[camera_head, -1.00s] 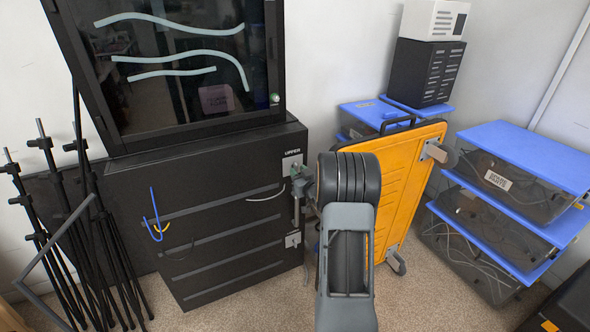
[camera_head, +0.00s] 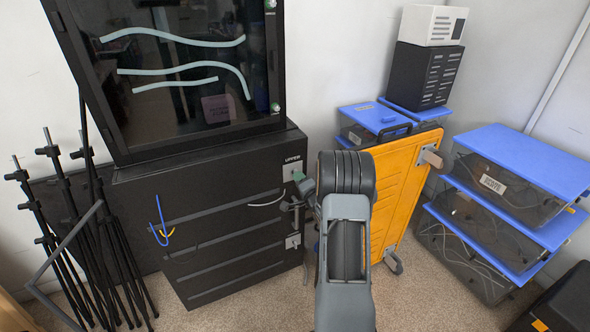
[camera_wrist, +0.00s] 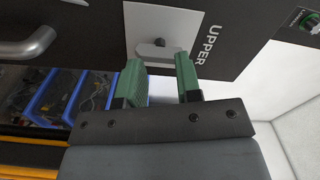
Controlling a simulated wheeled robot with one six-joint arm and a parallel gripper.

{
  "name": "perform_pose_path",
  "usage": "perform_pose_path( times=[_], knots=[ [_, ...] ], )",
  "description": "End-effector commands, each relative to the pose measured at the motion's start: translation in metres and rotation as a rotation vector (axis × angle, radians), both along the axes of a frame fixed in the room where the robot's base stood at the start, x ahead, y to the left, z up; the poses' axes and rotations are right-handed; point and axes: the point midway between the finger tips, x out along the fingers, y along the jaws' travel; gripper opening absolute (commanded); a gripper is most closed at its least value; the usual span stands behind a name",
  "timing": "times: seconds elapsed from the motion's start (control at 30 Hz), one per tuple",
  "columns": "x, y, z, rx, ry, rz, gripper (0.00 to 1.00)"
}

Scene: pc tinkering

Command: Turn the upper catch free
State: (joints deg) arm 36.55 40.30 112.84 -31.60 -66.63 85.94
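The upper catch (camera_wrist: 152,52) is a small grey bar with a round knob on a pale plate (camera_wrist: 140,24), with the word UPPER beside it. The plate also shows in the head view (camera_head: 290,164), at the top right of the black cabinet's front. My gripper (camera_wrist: 160,64) has two green fingers, open and empty. In the wrist view the catch lies between and just beyond the fingertips, with no clear contact. In the head view my gripper (camera_head: 299,177) is close to the plate and partly hides the catch.
A lower catch plate (camera_head: 293,241) sits on the same black cabinet (camera_head: 225,235), below a grey handle. An orange panel (camera_head: 405,190) stands close to the right of my arm. Blue-lidded bins (camera_head: 515,160) stand farther right. Black stands (camera_head: 75,240) are at the left.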

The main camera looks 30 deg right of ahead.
Motion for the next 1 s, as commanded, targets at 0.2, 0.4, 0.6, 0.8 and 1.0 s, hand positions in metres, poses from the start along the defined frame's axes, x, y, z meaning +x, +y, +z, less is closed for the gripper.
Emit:
perform_pose_path(
  times=[0.2,0.4,0.6,0.8,1.0],
  knots=[
    [0.0001,-0.0001,-0.0003,0.149,-0.021,0.000,0.32],
    [0.0004,-0.0002,-0.0004,0.147,-0.021,0.000,0.32],
    [0.0045,-0.0007,-0.0007,0.144,-0.022,0.000,0.32],
    [0.0044,-0.0007,-0.0002,0.145,-0.021,0.000,0.14],
    [0.0044,-0.0005,-0.0001,0.144,-0.020,0.001,0.00]
  ],
)
